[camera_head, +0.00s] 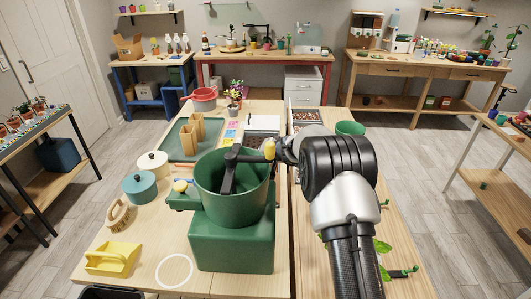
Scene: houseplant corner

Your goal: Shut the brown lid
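I cannot make out a brown lid for certain in this view. My gripper (280,150) is at the right rim of a green bucket (232,205), right beside a yellow knob (269,148) on a dark bar. Whether it touches or holds the knob is unclear. My own wrist hides most of the gripper, so its fingers do not show clearly. The dark bar (230,168) reaches down into the bucket, which stands on a green box (232,243). A shallow box with brown contents (305,115) lies behind my wrist, partly hidden.
On the left of the table are a teal pot (140,188), a cream pot (153,163), a brush (118,214) and a yellow caddy (112,259). A green tray (176,140) holds wooden pieces. A green pot (350,129) stands right. Bare wood shows at front left.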

